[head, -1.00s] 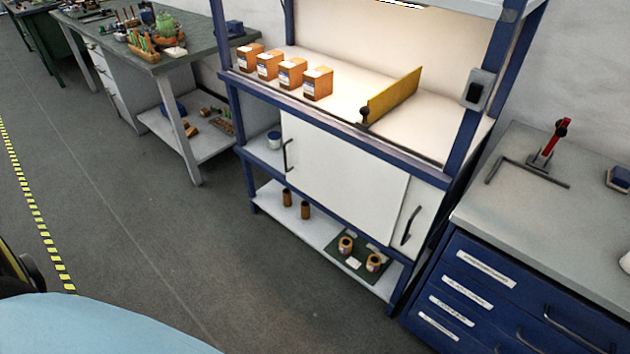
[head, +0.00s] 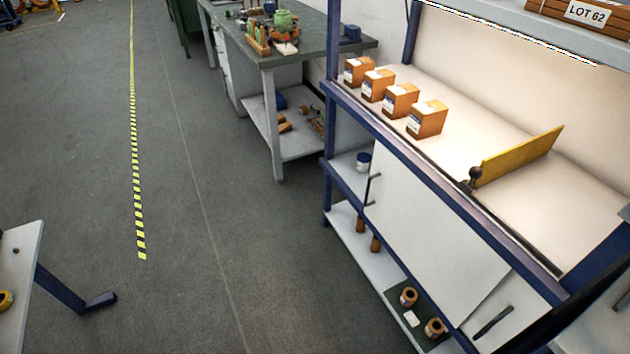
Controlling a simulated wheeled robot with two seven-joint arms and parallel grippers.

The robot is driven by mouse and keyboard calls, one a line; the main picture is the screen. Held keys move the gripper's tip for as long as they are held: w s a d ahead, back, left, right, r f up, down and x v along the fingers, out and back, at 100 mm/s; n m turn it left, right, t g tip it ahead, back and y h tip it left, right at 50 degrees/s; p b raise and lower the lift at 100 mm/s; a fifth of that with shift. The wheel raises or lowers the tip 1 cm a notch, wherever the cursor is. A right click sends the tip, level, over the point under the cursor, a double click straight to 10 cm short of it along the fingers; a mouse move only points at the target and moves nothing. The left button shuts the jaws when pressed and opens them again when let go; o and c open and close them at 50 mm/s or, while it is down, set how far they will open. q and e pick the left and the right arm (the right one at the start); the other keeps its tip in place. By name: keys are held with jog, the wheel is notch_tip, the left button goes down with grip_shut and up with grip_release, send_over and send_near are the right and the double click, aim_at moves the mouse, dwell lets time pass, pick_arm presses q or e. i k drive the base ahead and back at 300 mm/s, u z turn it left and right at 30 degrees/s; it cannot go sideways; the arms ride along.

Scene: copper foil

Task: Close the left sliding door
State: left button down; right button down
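The left sliding door (head: 430,230) is a white panel in the middle level of the blue-framed bench. Its dark bar handle (head: 372,188) is near its left edge. Left of this edge is an open gap, where a small white jar with a blue band (head: 363,161) shows inside. The right sliding door (head: 505,318) is partly visible at the lower right, with a dark slanted handle (head: 493,322). The left door overlaps in front of it. Neither of my grippers is in view.
Orange-brown boxes (head: 427,119) and a yellow divider (head: 520,156) stand on the bench top. The lower shelf (head: 343,215) holds brown rolls. A green-topped workbench (head: 310,45) is behind. Open grey floor (head: 215,200) lies left of the bench; a white table (head: 20,270) is at far left.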

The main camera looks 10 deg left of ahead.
aim_at(455, 266)
jog(key=u, duration=0.3)
jog(key=i, duration=1.1)
jog(key=z, duration=0.3)
